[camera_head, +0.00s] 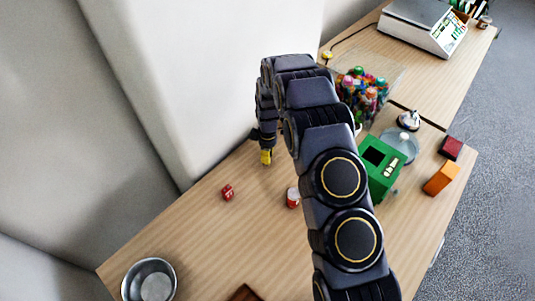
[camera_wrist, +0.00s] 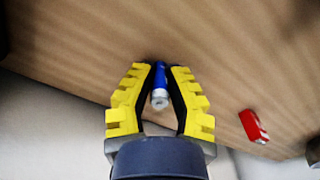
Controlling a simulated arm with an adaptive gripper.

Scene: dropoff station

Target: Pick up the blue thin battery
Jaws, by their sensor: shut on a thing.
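The blue thin battery (camera_wrist: 160,77) shows in the wrist view, with a silver end facing the camera. It sits between the yellow fingertips of my gripper (camera_wrist: 159,71), which are closed in on it from both sides. I cannot tell whether the battery touches the table or is just above it. In the head view my gripper (camera_head: 266,157) is at the back of the table near the wall, pointing down, and the battery cannot be made out there.

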